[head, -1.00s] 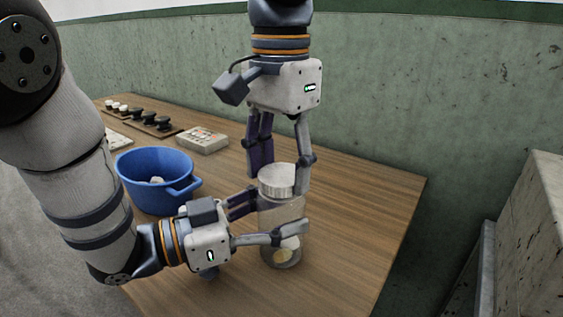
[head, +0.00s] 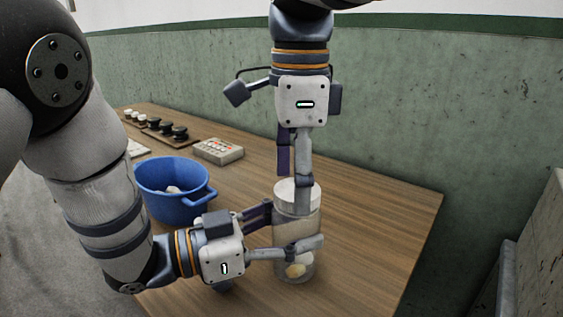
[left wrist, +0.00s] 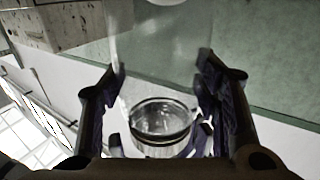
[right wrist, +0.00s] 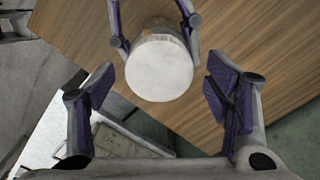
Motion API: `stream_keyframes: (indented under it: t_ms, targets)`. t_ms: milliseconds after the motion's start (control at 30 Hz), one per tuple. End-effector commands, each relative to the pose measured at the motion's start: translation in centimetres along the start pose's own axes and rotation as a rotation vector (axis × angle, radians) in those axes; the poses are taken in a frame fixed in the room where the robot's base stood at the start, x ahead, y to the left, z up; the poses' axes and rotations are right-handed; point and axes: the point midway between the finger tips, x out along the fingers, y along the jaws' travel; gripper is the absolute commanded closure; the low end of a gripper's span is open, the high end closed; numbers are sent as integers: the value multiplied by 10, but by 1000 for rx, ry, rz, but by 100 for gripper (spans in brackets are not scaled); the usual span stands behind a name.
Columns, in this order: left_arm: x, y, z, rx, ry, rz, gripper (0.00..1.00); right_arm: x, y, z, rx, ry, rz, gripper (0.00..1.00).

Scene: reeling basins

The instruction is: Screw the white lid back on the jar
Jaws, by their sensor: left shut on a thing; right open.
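The clear jar (head: 296,231) stands upright on the table with pale pieces in its bottom. My left gripper (head: 294,230) is shut on its side. The white lid (head: 299,191) sits on the jar's top; whether it is threaded tight I cannot tell. In the right wrist view the lid (right wrist: 159,68) is a white disc ahead of my open right gripper (right wrist: 160,84), whose fingers are spread wide apart. In the head view my right gripper (head: 294,190) points down over the lid, one finger in front of it. The left wrist view shows clear jar glass (left wrist: 165,60) between the left fingers.
A blue pot (head: 172,200) with pale pieces inside stands left of the jar. A box with buttons (head: 218,150) and a row of small dark and white knobs (head: 158,126) lie further back. The table (head: 375,210) is bare to the jar's right.

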Motion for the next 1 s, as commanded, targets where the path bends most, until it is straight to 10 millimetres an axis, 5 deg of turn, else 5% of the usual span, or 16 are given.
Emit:
stream_keyframes:
  t_ms: [300, 667, 767, 1000]
  targets:
    - [0, 0, 0, 0, -1, 0, 100, -40, 0, 2, -5, 6, -5, 28]
    - [0, 0, 0, 0, 0, 0, 100, -43, 0, 2, -27, 3, 0, 31]
    - [0, 0, 0, 0, 0, 0, 100, -42, 1, 3, -195, 4, 6, 31]
    - [0, 0, 0, 0, 0, 0, 100, -46, 5, 7, -1121, -4, 30, 31]
